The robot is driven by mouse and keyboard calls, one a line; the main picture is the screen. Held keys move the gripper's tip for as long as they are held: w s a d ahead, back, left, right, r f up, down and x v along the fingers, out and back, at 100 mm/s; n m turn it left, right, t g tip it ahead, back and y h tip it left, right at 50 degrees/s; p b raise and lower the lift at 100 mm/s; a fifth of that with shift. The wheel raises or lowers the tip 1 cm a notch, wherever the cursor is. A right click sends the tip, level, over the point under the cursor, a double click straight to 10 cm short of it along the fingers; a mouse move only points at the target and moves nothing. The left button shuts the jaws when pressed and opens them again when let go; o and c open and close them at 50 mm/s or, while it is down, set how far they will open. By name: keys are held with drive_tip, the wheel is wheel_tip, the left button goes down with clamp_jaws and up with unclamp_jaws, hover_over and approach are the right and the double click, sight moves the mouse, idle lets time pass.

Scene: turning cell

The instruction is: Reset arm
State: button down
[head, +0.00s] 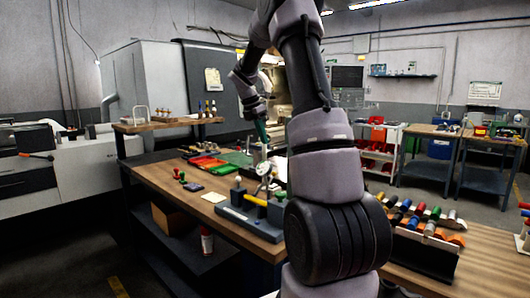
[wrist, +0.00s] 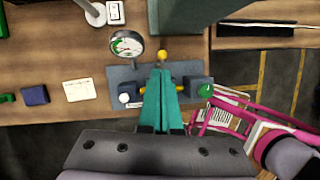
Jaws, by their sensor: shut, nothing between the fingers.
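My arm rises in front of the head view and bends over to the far side of the workbench (head: 160,178). My gripper (head: 263,138) hangs there with its teal fingers pointing down, above the bench. In the wrist view my gripper (wrist: 160,72) has its two teal fingers together, with nothing held. Below the fingers is a grey fixture (wrist: 122,78) with a yellow bar and a round dial gauge (wrist: 127,43) beside it. The fingers hide part of the fixture, and I cannot tell how far above it they are.
In the head view, red and green trays (head: 207,163) lie near the gripper. A small raised shelf (head: 150,127) holds bottles at the bench's far left. A rack of coloured-handled tools (head: 425,255) stands right of my arm. A pink frame (wrist: 235,115) shows in the wrist view.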

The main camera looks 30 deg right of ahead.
drive_tip(key=s+a+r+m+t+y, duration=0.1)
drive_tip(key=s+a+r+m+t, duration=0.1)
drive_tip(key=s+a+r+m, duration=0.5)
drive_tip(key=s+a+r+m+t+y, duration=0.2)
drive_tip(key=s+a+r+m, duration=0.25)
drive_tip(key=s, duration=0.35)
drive_tip(key=s+a+f+m+t+y, duration=0.1)
drive_tip(key=s+a+m, duration=0.3)
drive_tip(key=s+m, duration=0.2)
drive_tip(key=s+a+f+m+t+y, duration=0.1)
drive_tip(key=s+a+m, duration=0.4)
drive_tip(key=s, duration=0.5)
drive_tip(key=shift+m+t+y, duration=0.5)
drive_tip(key=shift+m+t, duration=0.1)
drive_tip(key=shift+m, duration=0.45)
drive_tip(key=shift+s, duration=0.1)
